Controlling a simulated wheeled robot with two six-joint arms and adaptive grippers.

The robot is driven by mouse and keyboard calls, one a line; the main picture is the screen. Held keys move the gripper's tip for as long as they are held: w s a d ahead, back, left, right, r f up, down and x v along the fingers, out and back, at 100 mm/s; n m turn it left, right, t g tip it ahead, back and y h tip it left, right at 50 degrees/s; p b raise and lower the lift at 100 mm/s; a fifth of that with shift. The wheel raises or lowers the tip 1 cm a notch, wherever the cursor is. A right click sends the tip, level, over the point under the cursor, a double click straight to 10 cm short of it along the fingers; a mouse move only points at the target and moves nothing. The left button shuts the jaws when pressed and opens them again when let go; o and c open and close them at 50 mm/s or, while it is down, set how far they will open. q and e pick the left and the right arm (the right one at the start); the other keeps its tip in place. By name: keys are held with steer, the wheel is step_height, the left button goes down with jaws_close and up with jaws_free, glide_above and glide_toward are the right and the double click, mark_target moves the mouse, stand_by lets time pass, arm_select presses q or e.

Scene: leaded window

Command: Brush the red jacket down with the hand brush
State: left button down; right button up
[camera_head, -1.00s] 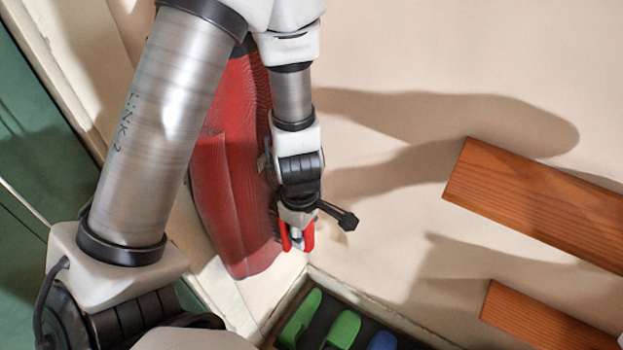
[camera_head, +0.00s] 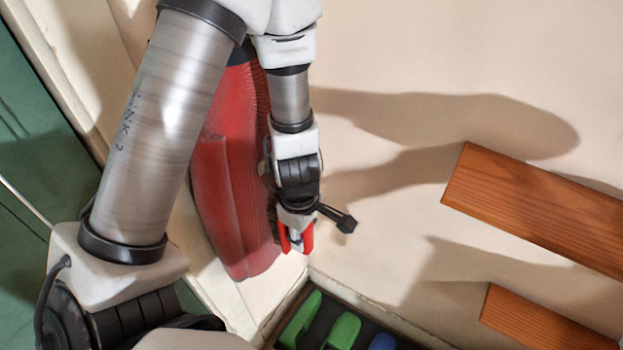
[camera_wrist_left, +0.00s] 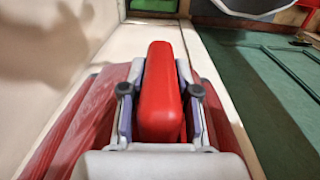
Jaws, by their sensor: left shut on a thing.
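The red jacket (camera_head: 228,195) hangs against the wall, partly hidden behind my left arm in the head view. In the left wrist view its red cloth (camera_wrist_left: 88,122) shows on both sides of the gripper. My left gripper (camera_head: 296,240) is at the jacket's lower right edge. It is shut on the hand brush, whose red body (camera_wrist_left: 160,95) stands between the fingers in the wrist view. Red parts of the brush (camera_head: 308,238) show around the fingertips in the head view. The bristles are mostly hidden, so contact with the cloth cannot be told. My right gripper is out of view.
Two wooden boards (camera_head: 530,205) (camera_head: 540,322) jut out at the right. A dark tray (camera_head: 312,333) with green and blue slippers (camera_head: 343,330) lies below the gripper. A green surface (camera_head: 35,130) is at the left. The pale wall between jacket and boards is bare.

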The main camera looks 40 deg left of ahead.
arm_select(q)
steer(key=shift+d+r+p, duration=0.1)
steer(key=shift+r+p, duration=1.75)
steer(key=shift+r, duration=0.2)
step_height(320, 180, down, 8)
steer(key=b, duration=0.8)
steer(key=shift+f, duration=0.25)
steer(key=shift+r, duration=0.1)
steer(key=d+b, duration=0.5)
steer(key=shift+s+d+r, duration=0.15)
steer(key=shift+r, duration=0.15)
